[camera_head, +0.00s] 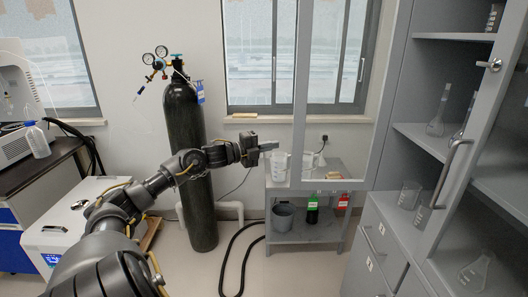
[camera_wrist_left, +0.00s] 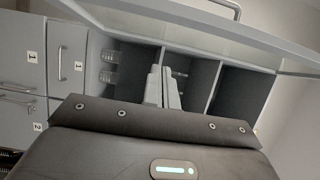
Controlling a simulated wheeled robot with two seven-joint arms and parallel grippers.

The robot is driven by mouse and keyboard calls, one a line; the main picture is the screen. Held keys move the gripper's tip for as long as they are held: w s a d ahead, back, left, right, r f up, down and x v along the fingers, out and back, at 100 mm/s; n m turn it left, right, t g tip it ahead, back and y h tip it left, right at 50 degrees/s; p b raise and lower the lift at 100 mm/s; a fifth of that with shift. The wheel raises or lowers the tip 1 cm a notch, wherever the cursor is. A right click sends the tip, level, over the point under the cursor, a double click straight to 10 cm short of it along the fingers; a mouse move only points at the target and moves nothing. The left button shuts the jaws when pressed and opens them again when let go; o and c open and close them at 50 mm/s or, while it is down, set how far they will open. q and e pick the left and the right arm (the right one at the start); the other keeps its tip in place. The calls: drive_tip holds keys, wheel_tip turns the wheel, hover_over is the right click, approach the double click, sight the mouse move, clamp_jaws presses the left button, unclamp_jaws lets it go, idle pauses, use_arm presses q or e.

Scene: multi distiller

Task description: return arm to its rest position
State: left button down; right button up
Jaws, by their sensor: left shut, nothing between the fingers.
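My left arm reaches in from the lower left of the head view. Its dark gripper (camera_head: 268,147) is at mid-height, left of the open cabinet door's frame. My right gripper is in neither view.
The glass cabinet door (camera_head: 340,95) stands open on the right. Glassware, including a flask (camera_head: 439,110), stands on the cabinet shelves (camera_head: 425,138). A black gas cylinder (camera_head: 184,150) stands behind the arm. A white box (camera_head: 72,228) is at left. A black hose (camera_head: 232,255) crosses the floor.

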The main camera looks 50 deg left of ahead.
use_arm(q)
drive_tip(key=v, duration=0.2)
drive_tip(key=shift+s+a, duration=0.2)
drive_tip(key=shift+a, duration=0.15)
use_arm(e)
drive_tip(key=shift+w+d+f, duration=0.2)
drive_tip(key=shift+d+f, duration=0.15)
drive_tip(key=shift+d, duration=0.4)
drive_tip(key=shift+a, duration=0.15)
